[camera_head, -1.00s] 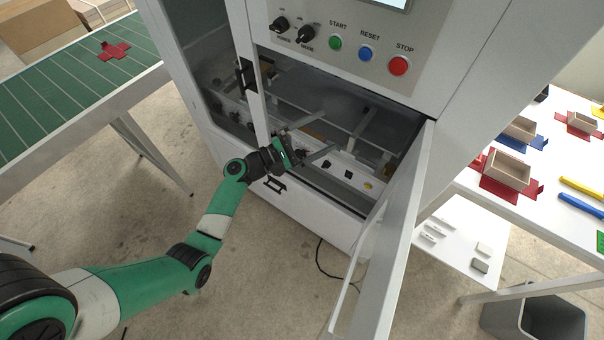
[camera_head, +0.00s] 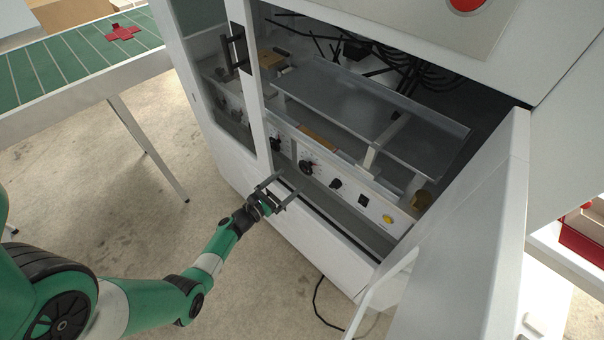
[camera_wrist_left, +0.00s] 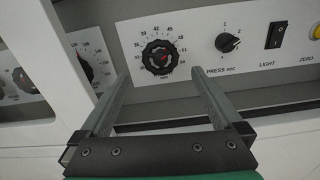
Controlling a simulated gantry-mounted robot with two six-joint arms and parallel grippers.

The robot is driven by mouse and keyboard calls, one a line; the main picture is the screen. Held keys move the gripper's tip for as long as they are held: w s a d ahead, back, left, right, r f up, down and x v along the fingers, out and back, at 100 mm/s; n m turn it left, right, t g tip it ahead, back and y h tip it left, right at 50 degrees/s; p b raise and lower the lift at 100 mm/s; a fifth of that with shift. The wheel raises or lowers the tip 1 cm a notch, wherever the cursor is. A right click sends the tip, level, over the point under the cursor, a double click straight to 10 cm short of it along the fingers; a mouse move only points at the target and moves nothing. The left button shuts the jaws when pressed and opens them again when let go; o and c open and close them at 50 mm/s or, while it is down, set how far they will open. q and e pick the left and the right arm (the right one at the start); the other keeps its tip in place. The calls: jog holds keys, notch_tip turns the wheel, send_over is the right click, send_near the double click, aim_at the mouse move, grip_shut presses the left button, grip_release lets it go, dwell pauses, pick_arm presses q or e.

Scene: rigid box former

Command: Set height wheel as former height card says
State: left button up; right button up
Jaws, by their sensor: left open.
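A black lobed wheel with a numbered scale (camera_head: 306,167) is on the white panel inside the open machine. In the left wrist view this wheel (camera_wrist_left: 160,57) shows between and beyond the fingertips, with a red mark near its middle. A second scaled wheel (camera_wrist_left: 84,70) is to its left, partly behind the frame post; it also shows in the head view (camera_head: 276,144). I cannot read which is labelled height. My left gripper (camera_head: 283,189) is open and empty in front of the panel, apart from the wheels. My right gripper and a readable height card are not in view.
Right of the wheel are a PRESS sec knob (camera_wrist_left: 227,42), a LIGHT switch (camera_wrist_left: 277,35) and a yellow ZERO button (camera_head: 388,219). A metal tray (camera_head: 350,95) overhangs the panel. The open door (camera_head: 470,240) stands at the right, and a frame post (camera_head: 250,80) at the left.

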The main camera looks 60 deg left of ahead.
aim_at(304, 169)
pick_arm(q)
jog(key=b+x, duration=0.2)
jog(key=x, duration=0.4)
jog(key=shift+w+f, duration=0.1)
jog(key=shift+w, duration=0.1)
jog(key=shift+w+a, duration=0.15)
jog(key=shift+w, duration=0.15)
jog(key=c, duration=1.3)
